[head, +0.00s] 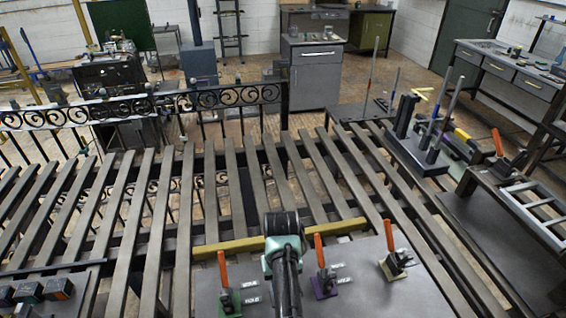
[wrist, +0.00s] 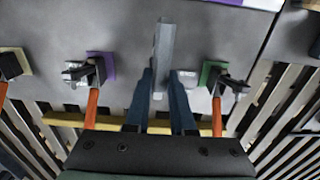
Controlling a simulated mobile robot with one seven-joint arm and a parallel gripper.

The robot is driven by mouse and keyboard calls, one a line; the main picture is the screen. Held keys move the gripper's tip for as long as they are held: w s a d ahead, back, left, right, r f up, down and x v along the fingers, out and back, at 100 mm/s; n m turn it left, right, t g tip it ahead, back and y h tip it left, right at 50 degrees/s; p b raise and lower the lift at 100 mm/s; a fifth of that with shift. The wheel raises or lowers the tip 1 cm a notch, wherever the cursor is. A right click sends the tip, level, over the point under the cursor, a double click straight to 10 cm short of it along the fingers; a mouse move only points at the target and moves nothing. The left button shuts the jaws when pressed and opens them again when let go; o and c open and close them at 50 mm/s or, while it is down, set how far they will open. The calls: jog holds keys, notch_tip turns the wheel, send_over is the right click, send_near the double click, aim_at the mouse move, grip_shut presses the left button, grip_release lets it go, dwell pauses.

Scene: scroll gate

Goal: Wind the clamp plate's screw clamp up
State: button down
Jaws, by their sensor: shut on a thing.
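The clamp plate (head: 365,262) is a grey sheet at the bottom of the head view; it also fills the top of the wrist view (wrist: 125,25). Three upright orange-handled clamps stand on it: one on a green base (head: 228,302), one on a purple base (head: 325,287), one on a cream base (head: 394,265). In the wrist view, my gripper (wrist: 162,78) is shut on a grey bar (wrist: 165,42), apparently the screw clamp's handle, between the purple and green bases. My arm hides the screw clamp in the head view. How far it is wound cannot be told.
A yellow bar (head: 228,247) lies across the slats beside the plate. A slatted bench (head: 150,215) spreads left. A scrollwork gate (head: 185,102) stands behind it. A dark stand with upright rods (head: 418,150) is at right.

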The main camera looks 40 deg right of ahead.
jog(key=shift+f, duration=0.1)
dwell(0.3)
jog(key=c, duration=0.8)
grip_release()
jog(key=shift+o, duration=0.2)
notch_tip(320, 180, up, 13)
